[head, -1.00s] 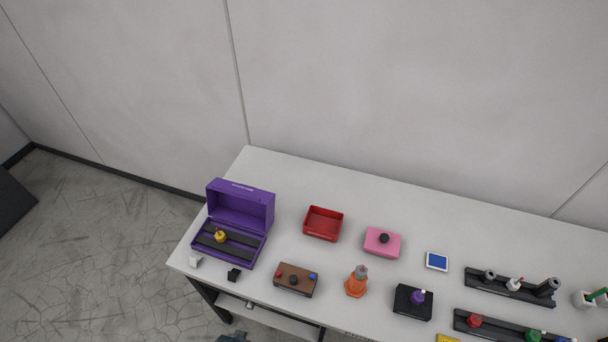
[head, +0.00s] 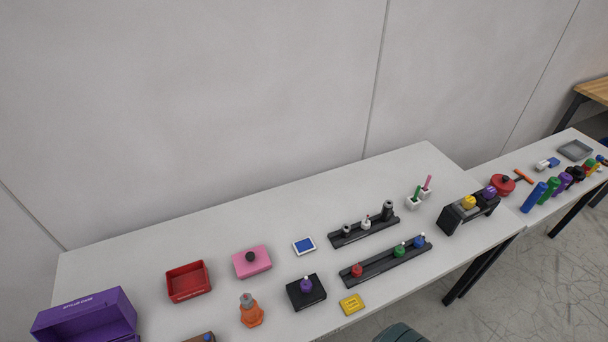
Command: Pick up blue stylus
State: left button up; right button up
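I cannot tell for certain which thing is the blue stylus. Blue-topped candidates are a small blue-knobbed piece (head: 420,241) at the right end of the front black rack (head: 372,270), and a blue cylinder (head: 535,196) on the farther right table. A green pen (head: 416,192) and a pink pen (head: 428,183) stand in small white holders (head: 413,203). A purple open box (head: 85,318) with lettering on its lid is cut off at the lower left. Neither gripper can be made out.
The white table (head: 240,215) carries a red tray (head: 188,282), pink block (head: 252,262), orange piece (head: 251,313), black block (head: 306,293), yellow block (head: 351,304), rear black rack (head: 363,231) and black stand (head: 468,211). A second table stands at right. The white table's back strip is clear.

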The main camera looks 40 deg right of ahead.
aim_at(419, 242)
jog(key=z, duration=2.45)
jog(key=u, duration=0.3)
jog(key=i+l+u, duration=0.15)
jog(key=l+u, duration=0.15)
jog(key=i+l+u, duration=0.1)
jog(key=l+u, duration=0.5)
jog(key=i+l, duration=0.05)
jog(key=l, duration=0.1)
